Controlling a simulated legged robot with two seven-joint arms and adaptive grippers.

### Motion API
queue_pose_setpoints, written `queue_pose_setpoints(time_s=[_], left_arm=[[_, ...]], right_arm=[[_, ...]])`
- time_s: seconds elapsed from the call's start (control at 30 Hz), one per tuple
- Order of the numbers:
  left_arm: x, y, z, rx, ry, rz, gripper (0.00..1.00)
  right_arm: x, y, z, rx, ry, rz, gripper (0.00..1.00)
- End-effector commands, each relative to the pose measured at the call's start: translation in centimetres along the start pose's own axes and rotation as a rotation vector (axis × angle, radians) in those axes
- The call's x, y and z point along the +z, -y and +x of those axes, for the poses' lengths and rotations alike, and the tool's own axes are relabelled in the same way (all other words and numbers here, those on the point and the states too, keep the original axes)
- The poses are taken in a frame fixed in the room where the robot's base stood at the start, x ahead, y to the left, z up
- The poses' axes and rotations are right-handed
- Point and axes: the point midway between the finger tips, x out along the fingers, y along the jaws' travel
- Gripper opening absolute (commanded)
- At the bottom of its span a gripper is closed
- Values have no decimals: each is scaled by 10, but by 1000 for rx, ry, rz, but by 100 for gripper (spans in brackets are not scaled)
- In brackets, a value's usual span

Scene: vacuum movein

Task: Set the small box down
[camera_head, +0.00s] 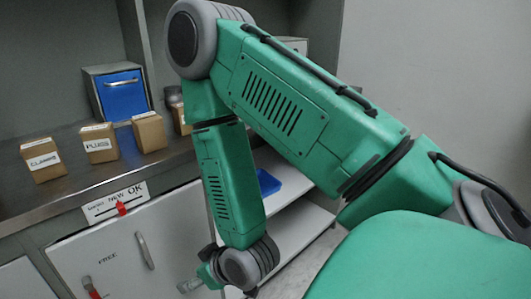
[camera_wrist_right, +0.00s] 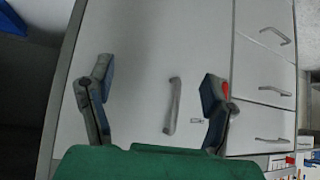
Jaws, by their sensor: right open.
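Several small brown cardboard boxes stand on the counter in the head view. One is labelled CLAMPS (camera_head: 43,160), one PLUGS (camera_head: 99,144), and a third (camera_head: 149,132) shows no readable label. Another box (camera_head: 181,118) is partly hidden behind my right arm. My right gripper (camera_head: 196,281) is low in front of the cabinet, below the counter and well apart from the boxes. In the wrist view, its two fingers (camera_wrist_right: 155,98) are spread wide with nothing held between them. My left gripper is not in view.
A blue-fronted bin (camera_head: 122,97) stands at the back of the counter (camera_head: 88,180). Below is a white cabinet door marked FREE with a handle (camera_head: 145,251), and a sign with a red slider (camera_head: 121,208). A blue tray (camera_head: 268,183) lies on an open shelf.

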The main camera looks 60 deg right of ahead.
Motion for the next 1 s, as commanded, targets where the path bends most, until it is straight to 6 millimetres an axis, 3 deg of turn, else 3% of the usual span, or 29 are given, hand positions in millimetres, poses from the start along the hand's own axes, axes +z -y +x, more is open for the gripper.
queue_pose_setpoints(time_s=[0.03,0.1,0.2,0.33,0.47,0.77,1.0], left_arm=[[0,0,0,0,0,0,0],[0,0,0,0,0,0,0],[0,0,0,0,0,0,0],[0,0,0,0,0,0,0],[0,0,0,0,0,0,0],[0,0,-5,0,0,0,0],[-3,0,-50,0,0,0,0]], right_arm=[[50,5,2,-14,149,-20,73],[108,7,-3,-23,330,-34,73],[170,8,-18,-22,533,-48,73],[213,6,-36,-12,686,-59,73],[224,5,-42,-8,727,-60,73],[219,5,-44,-8,724,-59,73],[187,6,-74,-9,724,-59,73]])
